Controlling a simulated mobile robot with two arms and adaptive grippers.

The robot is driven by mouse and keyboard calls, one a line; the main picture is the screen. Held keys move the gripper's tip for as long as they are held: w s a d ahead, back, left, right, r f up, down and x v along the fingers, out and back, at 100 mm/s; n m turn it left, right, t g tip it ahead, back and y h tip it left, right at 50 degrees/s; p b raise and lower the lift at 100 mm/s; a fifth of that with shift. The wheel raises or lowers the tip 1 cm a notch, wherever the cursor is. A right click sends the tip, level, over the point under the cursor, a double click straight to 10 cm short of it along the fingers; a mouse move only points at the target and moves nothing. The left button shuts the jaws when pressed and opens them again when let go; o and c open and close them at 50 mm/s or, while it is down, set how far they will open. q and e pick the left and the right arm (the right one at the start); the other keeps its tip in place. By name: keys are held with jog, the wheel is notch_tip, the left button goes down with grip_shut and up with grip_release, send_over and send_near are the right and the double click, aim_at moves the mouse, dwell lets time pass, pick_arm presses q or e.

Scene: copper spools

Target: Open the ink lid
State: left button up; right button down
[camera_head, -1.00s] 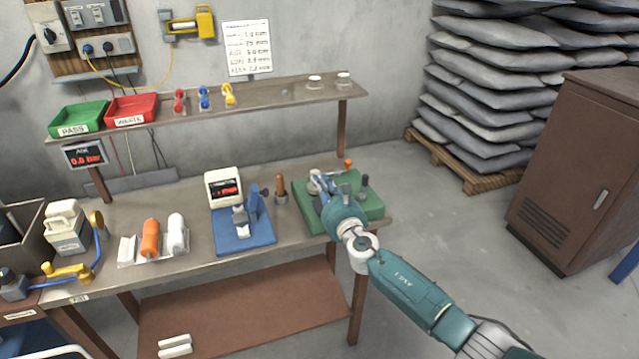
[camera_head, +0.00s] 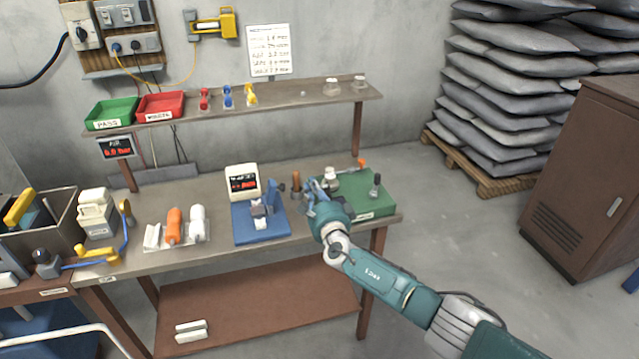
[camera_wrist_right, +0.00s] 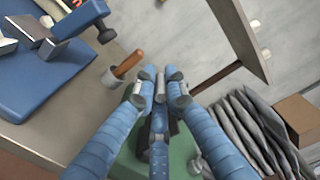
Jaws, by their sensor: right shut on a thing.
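A green mat (camera_head: 378,206) lies on the right end of the bench. A small bottle with a whitish top (camera_head: 330,175), which looks like the ink bottle, stands at its back left. My right gripper (camera_head: 312,190) is just left of this bottle in the head view, near the mat's left edge. In the wrist view its blue fingers (camera_wrist_right: 160,88) are closed together on a small thing, which I take to be the ink lid. The fingers hide most of it. My left gripper is not in view.
A wooden-handled tool in a cup (camera_head: 296,185) is close to the gripper's left. A blue fixture (camera_head: 262,222) lies further left. A shelf (camera_head: 300,98) runs above.

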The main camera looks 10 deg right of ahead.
jog(key=shift+a+f+b, duration=0.2)
jog(key=shift+a+f, duration=0.1)
jog(key=shift+a, duration=0.2)
jog(key=shift+a+f+b, duration=0.2)
jog(key=shift+a+f, duration=0.05)
jog(key=shift+a, duration=0.25)
jog(key=shift+a+f, duration=0.1)
jog(key=c, duration=1.8)
grip_release()
jog(key=shift+c, duration=0.2)
jog(key=shift+s, duration=0.1)
jog(key=s, duration=1.2)
jog(key=shift+d, duration=0.2)
